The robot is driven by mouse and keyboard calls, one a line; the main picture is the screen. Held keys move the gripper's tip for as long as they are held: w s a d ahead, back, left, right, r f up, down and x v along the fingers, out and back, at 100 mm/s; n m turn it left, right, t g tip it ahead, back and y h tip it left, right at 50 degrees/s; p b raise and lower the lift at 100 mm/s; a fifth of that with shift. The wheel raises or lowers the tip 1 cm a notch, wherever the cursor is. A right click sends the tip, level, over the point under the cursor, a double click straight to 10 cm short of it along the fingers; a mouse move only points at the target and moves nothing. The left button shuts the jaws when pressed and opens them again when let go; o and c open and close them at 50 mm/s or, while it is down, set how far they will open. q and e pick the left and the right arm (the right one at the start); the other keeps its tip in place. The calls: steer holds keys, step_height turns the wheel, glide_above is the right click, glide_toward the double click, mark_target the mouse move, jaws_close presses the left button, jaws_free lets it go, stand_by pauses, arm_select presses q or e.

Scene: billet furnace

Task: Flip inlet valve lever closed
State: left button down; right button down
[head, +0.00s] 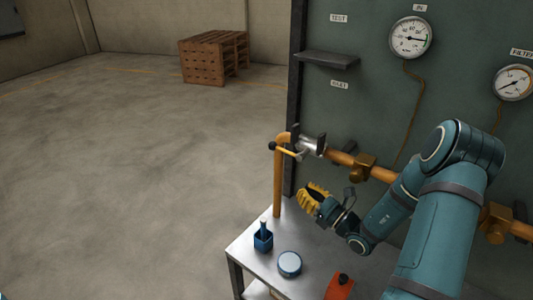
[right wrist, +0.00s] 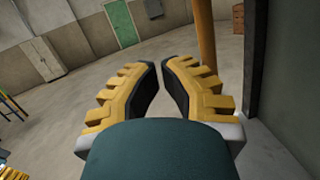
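The inlet pipe runs along the panel to an elbow at its left end. A silver valve body (head: 309,147) sits on it, with dark upright parts around it. A thin yellow lever (head: 286,151) with a black ball end sticks out to the left of the valve, in front of the pipe elbow. My right gripper (head: 307,189) has yellow ribbed fingers and is below the valve, apart from it and above the bench. In the right wrist view the gripper (right wrist: 161,68) shows a narrow gap between its fingertips, with nothing held. The lever is not clear there. My left gripper is out of view.
Gauges (head: 411,38) and a small shelf (head: 327,60) are on the panel. A pallet stack (head: 205,61) stands behind; the floor at left is clear.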

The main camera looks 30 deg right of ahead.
mark_target(285, 151)
steer(key=shift+s+r, duration=0.1)
steer(key=shift+s, duration=0.05)
steer(key=r+x, duration=0.2)
steer(key=x, duration=1.1)
steer(key=shift+s+d+r+p, duration=0.2)
steer(key=shift+d+r+p, duration=0.1)
steer(key=shift+p, duration=0.05)
